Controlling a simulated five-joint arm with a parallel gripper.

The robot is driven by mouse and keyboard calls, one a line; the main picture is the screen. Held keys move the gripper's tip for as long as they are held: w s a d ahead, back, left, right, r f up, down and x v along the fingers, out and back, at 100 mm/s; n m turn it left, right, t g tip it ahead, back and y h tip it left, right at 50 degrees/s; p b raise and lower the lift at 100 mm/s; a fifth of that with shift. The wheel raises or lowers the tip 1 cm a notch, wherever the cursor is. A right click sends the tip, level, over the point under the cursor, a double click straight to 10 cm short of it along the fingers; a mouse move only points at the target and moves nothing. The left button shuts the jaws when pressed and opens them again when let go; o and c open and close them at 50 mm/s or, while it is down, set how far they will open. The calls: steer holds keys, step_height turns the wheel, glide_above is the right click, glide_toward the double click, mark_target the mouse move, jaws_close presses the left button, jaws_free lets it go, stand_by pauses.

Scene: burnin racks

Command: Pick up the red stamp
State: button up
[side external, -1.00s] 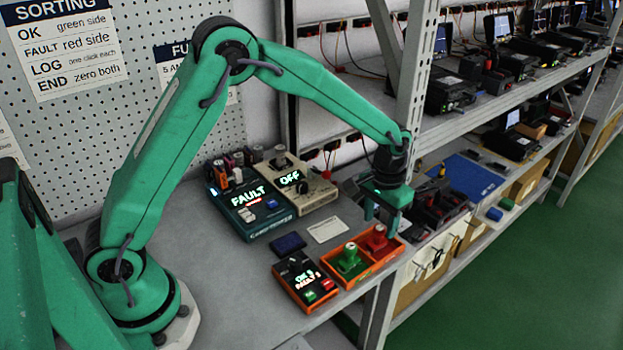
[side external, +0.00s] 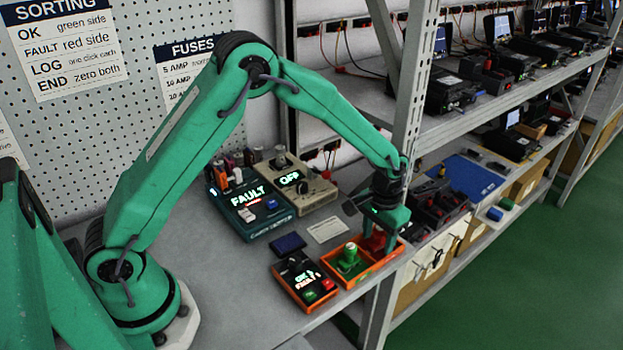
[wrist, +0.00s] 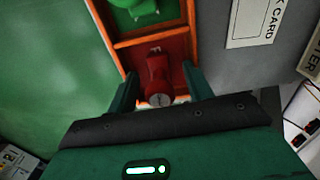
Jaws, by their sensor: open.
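The red stamp (wrist: 158,82) stands in the red compartment of an orange tray (side external: 348,286). In the wrist view it lies between the two open fingers of my gripper (wrist: 160,88), with gaps visible on both sides. In the side view my gripper (side external: 378,243) is down over the red compartment and its fingers partly hide the red stamp (side external: 377,243). The green stamp (side external: 349,257) stands in the neighbouring green compartment, and part of it shows at the top of the wrist view.
A counter box (side external: 304,280) with an orange rim is left of the tray. A dark blue pad (side external: 288,243) and a white card (side external: 327,229) lie behind it. Two testers reading FAULT (side external: 248,204) and OFF (side external: 302,188) stand farther back. A shelf post (side external: 413,90) rises close to my arm.

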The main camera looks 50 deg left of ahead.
steer(key=c, duration=1.1)
steer(key=shift+o, duration=0.2)
steer(key=shift+r, duration=0.1)
steer(key=shift+r, duration=0.4)
step_height(320, 180, up, 3)
steer(key=shift+r, duration=0.15)
steer(key=s+d+r, duration=0.6)
steer(key=s+d, duration=0.2)
steer(key=shift+d+r, duration=0.2)
steer(key=shift+r, duration=0.2)
